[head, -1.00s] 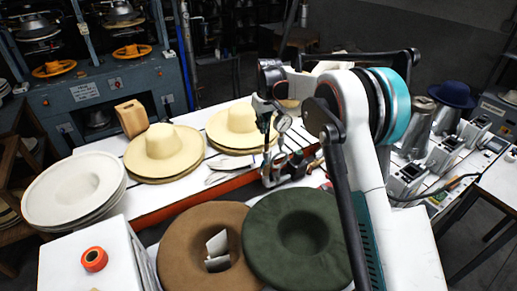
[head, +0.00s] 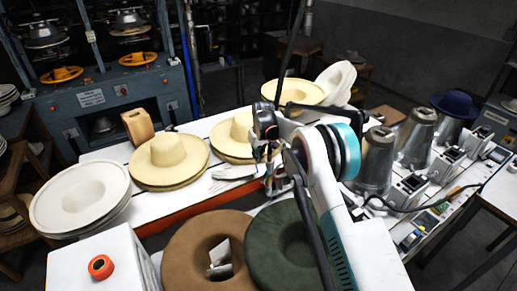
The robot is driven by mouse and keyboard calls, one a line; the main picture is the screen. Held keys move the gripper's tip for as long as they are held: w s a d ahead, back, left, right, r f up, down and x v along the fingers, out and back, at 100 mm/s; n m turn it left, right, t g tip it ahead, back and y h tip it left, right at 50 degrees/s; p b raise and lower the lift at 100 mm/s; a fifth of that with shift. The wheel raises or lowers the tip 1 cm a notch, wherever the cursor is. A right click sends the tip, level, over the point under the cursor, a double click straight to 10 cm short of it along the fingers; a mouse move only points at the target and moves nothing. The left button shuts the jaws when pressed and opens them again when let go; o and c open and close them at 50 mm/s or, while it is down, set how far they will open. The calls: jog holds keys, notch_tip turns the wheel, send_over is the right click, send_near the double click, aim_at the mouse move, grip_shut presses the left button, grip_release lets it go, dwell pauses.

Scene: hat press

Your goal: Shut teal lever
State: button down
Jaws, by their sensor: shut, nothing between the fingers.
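My arm reaches from the lower right over the white table (head: 206,124). The black end of my gripper (head: 262,153) hangs by the table's front edge, beside the light-coloured hats. Its fingers are small in this view and look shut, with nothing seen between them. A small metal fixture (head: 274,184) stands right at or below the gripper, partly hidden by my arm. I cannot make out a teal lever; the lever may be hidden behind my arm or too small to tell. The teal band in view is on my own arm.
Straw hats (head: 169,160) and white hats (head: 81,193) lie on the table. A brown hat (head: 207,252) and a green hat (head: 284,243) lie in front. Metal cones (head: 377,160) and control boxes (head: 410,189) stand right.

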aim_at(265, 176)
jog(key=shift+s+d+f+p, duration=0.15)
jog(key=shift+s+d+f, duration=0.4)
jog(key=shift+s, duration=0.2)
jog(key=shift+s+d+f+p, duration=0.15)
jog(key=shift+s+d+f, duration=0.35)
jog(key=shift+s, duration=0.25)
jog(key=shift+s+d+t+b, duration=0.15)
jog(key=shift+s+t+b, duration=0.1)
jog(key=shift+t+b, duration=0.2)
